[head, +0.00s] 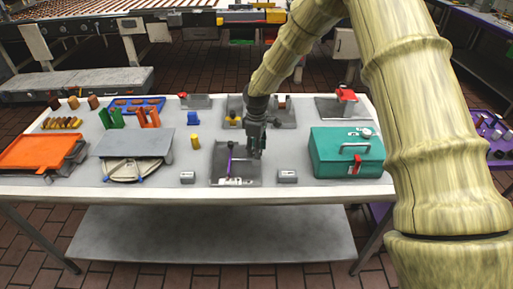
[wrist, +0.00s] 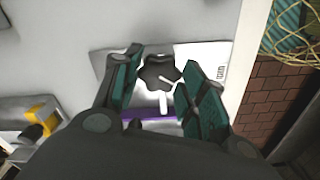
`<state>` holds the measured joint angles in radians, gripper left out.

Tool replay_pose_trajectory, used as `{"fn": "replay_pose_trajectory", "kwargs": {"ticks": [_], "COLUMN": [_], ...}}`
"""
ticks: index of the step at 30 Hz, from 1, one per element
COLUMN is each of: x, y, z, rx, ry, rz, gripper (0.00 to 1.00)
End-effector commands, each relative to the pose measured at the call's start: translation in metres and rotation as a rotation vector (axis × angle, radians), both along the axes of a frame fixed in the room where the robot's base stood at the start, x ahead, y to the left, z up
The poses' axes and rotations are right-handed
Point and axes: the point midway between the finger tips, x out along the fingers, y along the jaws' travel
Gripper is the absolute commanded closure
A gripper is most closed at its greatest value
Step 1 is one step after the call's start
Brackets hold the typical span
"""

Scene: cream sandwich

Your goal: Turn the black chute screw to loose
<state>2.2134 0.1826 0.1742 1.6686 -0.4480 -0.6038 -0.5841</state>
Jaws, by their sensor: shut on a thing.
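The black chute screw (wrist: 157,72) is a dark lobed knob in the wrist view, with a white pointer mark beside it on its lower right. My gripper (wrist: 162,65) has one finger on each side of the knob and is shut on it. In the head view my gripper (head: 256,150) points down over a grey plate (head: 220,160) near the middle of the table, and the screw is hidden there by the fingers.
A teal box (head: 330,165) with a handle stands to the right. Small grey blocks (head: 187,177) (head: 287,176) flank the plate. A yellow cylinder (head: 195,141) and a grey covered unit (head: 135,143) stand to the left. The table's front edge (head: 150,191) is close by.

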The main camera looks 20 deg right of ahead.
Motion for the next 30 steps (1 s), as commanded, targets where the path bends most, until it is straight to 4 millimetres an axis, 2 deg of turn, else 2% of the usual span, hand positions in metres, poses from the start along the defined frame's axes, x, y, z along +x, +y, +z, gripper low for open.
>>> {"fn": "replay_pose_trajectory", "kwargs": {"ticks": [14, 15, 18, 30], "x": [0.0017, 0.0017, 0.0014, 0.0007], "y": [-0.0011, -0.0011, -0.0010, -0.0003], "z": [0.0016, 0.0016, 0.0014, 0.0036], "rx": [0.000, 0.000, -0.001, 0.000], "ry": [-0.004, -0.004, -0.003, -0.001], "rz": [0.015, 0.015, 0.015, 0.015], "gripper": [0.82, 0.57, 0.38, 0.37]}}
